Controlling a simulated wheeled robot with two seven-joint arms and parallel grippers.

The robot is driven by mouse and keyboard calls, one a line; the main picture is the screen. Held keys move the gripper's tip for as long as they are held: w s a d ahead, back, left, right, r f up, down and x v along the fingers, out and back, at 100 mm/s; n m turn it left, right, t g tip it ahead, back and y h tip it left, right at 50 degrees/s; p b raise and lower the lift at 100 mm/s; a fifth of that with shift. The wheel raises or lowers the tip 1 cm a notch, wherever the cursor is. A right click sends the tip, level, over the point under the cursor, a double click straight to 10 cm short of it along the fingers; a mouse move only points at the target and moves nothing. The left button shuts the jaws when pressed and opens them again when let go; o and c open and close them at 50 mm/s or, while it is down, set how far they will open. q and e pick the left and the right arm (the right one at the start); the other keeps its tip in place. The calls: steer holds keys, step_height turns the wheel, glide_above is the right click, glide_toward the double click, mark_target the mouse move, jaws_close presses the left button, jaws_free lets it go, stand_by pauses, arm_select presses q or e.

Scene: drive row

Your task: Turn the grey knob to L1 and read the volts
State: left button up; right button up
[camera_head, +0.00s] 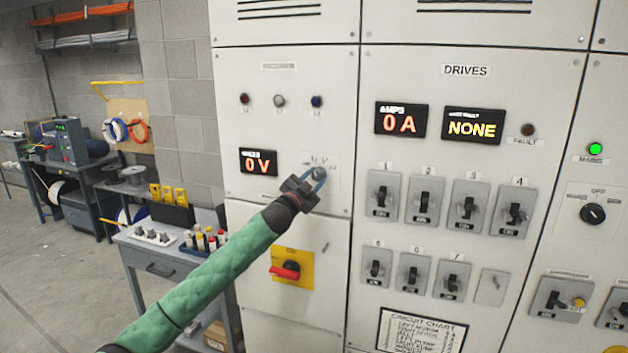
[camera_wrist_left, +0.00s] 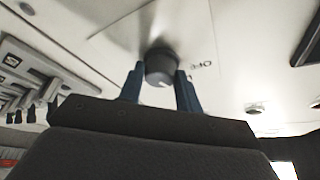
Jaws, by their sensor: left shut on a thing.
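The grey knob (camera_head: 319,173) is on the left cabinet panel, below three small lamps. My left gripper (camera_head: 313,181) is at it, with its blue fingers one on each side of the knob, shut on it. In the left wrist view the knob (camera_wrist_left: 161,68) sits between the two fingertips (camera_wrist_left: 160,78). The labels around the knob are too small and partly covered to read, so its position cannot be told. The volt display (camera_head: 259,162), left of the knob, reads 0 V. My right gripper is not in view.
The amps display (camera_head: 401,120) reads 0 A and another display (camera_head: 474,124) reads NONE. Several breaker switches (camera_head: 425,200) fill the right panel. A bench (camera_head: 150,255) stands at left; the floor beyond is open.

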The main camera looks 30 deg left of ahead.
arm_select(q)
steer(key=shift+a+r, duration=0.15)
steer(key=shift+r, duration=0.1)
steer(key=o, duration=0.9)
steer(key=shift+o, duration=0.3)
steer(key=shift+w+f, duration=0.2)
steer(key=shift+s+f, duration=0.2)
steer(key=shift+s, duration=0.15)
steer(key=b+v, duration=0.4)
steer(key=v, duration=0.3)
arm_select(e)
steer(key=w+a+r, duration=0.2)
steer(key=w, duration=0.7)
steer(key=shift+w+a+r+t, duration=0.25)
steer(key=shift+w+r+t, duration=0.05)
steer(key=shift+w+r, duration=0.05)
